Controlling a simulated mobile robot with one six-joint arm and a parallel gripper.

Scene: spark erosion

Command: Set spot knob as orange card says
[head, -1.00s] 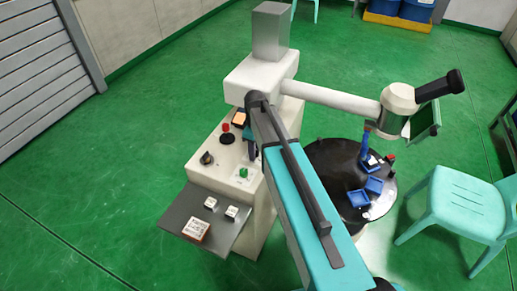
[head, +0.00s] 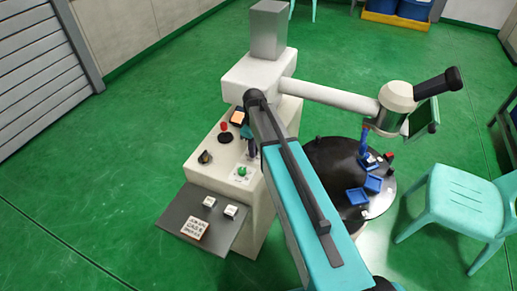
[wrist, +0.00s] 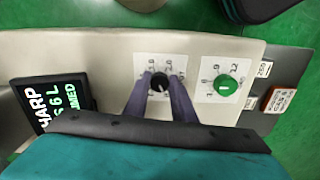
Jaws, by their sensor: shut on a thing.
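A black dial knob (wrist: 160,82) with a small white pointer mark sits on a white numbered plate on the cream panel (wrist: 115,55). My gripper (wrist: 161,86) is shut on this black knob, one finger on each side. In the head view my arm largely hides the knob and gripper. A green knob (wrist: 226,84) with a white pointer stands on its own numbered plate to the right; it also shows in the head view (head: 241,171). A card with an orange-brown edge (head: 195,229) lies on the grey shelf; its text is too small to read. It also shows in the wrist view (wrist: 280,100).
A black display (wrist: 52,103) with bright lettering is at the left. Two small white blocks (head: 209,202) (head: 231,211) are on the shelf (head: 175,215). A red-topped stick (head: 224,128) and another dark knob (head: 205,157) stand on the panel. A dark round table (head: 335,155) is right.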

